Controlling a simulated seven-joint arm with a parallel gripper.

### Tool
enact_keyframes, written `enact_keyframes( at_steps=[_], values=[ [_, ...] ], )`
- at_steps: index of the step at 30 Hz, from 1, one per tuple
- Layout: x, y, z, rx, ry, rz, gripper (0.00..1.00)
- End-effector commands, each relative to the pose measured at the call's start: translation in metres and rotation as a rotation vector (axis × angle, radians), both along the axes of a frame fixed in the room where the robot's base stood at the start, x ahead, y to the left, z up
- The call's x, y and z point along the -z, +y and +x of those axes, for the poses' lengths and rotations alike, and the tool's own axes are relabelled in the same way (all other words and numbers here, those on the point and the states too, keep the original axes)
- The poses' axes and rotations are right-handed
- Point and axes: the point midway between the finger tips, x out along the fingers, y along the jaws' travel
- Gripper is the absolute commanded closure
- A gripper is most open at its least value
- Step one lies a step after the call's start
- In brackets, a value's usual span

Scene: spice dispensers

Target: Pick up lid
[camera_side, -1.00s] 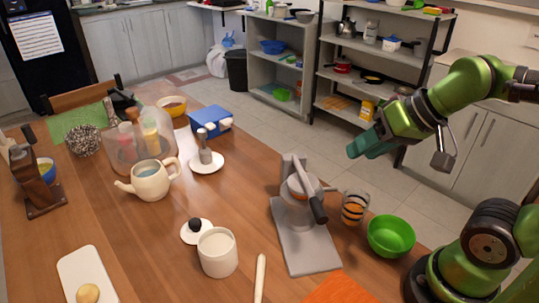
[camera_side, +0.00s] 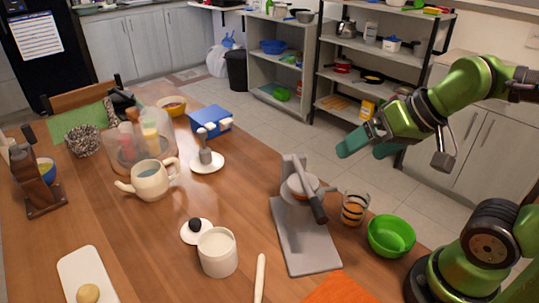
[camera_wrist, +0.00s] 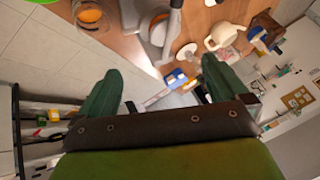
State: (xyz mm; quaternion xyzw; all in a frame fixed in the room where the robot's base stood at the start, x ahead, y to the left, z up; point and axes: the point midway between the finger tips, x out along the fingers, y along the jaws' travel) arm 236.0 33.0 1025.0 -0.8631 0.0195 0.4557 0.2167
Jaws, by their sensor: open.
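A white round lid (camera_side: 191,236) with a black knob lies on the wooden table, beside a white canister (camera_side: 217,256) that partly covers its edge in the side view. The canister stands upright. My gripper (camera_side: 362,149) is open and empty, held high at the right, far from the lid. In the wrist view the two green fingers of my gripper (camera_wrist: 158,75) are spread apart with nothing between them. I cannot tell the lid for sure in the wrist view.
A teapot (camera_side: 150,182) and a clear spice case (camera_side: 125,158) stand farther back. The table left of the lid is clear.

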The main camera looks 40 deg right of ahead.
Motion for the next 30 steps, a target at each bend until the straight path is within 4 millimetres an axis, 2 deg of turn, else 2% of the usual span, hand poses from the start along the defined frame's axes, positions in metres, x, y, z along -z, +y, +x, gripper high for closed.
enact_keyframes(
  at_steps=[5, 8, 11, 16, 19, 24, 30],
  values=[
    [0.013, 0.009, 0.004, -0.039, 0.06, -0.002, 0.0],
    [0.017, 0.022, 0.021, -0.089, 0.117, -0.014, 0.0],
    [0.018, 0.04, 0.048, -0.171, 0.178, -0.048, 0.0],
    [0.024, 0.08, 0.1, -0.353, 0.257, -0.132, 0.0],
    [0.034, 0.108, 0.13, -0.473, 0.295, -0.188, 0.0],
    [0.061, 0.162, 0.177, -0.691, 0.343, -0.289, 0.0],
    [0.092, 0.215, 0.22, -0.929, 0.355, -0.4, 0.0]
  ],
)
